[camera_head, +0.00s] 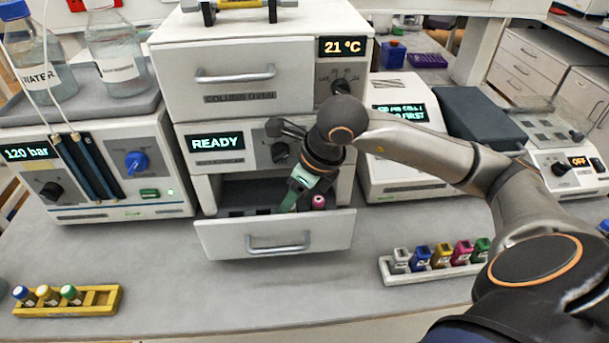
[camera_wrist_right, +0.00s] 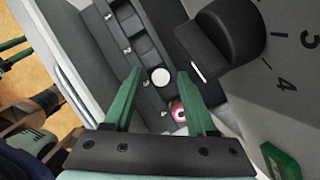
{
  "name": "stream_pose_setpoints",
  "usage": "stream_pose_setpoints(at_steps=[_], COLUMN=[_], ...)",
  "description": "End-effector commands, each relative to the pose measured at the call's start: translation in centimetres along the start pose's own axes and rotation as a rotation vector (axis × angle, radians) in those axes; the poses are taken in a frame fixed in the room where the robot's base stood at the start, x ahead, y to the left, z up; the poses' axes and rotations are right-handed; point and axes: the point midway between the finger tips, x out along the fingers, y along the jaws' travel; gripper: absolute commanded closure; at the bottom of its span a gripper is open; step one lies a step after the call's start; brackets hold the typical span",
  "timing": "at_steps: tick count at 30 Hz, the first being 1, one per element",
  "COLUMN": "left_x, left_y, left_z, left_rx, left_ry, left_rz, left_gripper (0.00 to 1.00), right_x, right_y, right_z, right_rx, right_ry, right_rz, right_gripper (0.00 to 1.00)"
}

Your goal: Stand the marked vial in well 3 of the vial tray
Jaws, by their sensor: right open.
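The drawer (camera_head: 215,235) below the READY panel is pulled open and holds a dark tray of wells (camera_wrist_right: 137,42). A white-capped vial (camera_wrist_right: 161,77) and a pink-capped vial (camera_wrist_right: 177,108) stand in it; the pink one also shows in the head view (camera_head: 318,202). My right gripper (camera_head: 291,203) reaches down into the drawer, its green fingers open. In the wrist view the white cap lies between the fingertips (camera_wrist_right: 161,80), with no clear grip. A yellow tray (camera_head: 100,302) at front left holds blue, yellow and green-capped vials and has empty wells to their right. I cannot tell which vial is marked.
A pump unit (camera_head: 100,165) with bottles stands left. The bench between yellow tray and white rack is clear.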

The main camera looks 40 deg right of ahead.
Motion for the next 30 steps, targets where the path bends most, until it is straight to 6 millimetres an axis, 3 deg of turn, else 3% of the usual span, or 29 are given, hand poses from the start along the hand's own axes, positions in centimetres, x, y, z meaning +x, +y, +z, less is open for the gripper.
stream_pose_setpoints(at_steps=[6, 13, 19, 30], left_x=[0.1, 0.0, -0.1, 0.0], left_y=[0.0, 0.0, 0.0, 0.0], left_z=[0.1, 0.0, 0.0, 0.0], left_rx=[0.0, 0.0, 0.0, 0.001], left_ry=[-0.001, -0.001, -0.001, -0.002], left_rz=[0.0, 0.0, 0.0, -0.001], left_gripper=[0.5, 0.5, 0.5, 0.5], right_x=[-5.1, -9.1, -10.3, -10.4], right_y=[-0.1, 0.0, 0.1, 0.0], right_z=[0.0, 0.1, 0.0, 0.0], right_rx=[-0.002, -0.001, -0.001, 0.0], right_ry=[-0.005, -0.003, -0.001, 0.0], right_rz=[-0.006, -0.003, 0.0, 0.0], right_gripper=[0.43, 0.43, 0.43, 0.43])
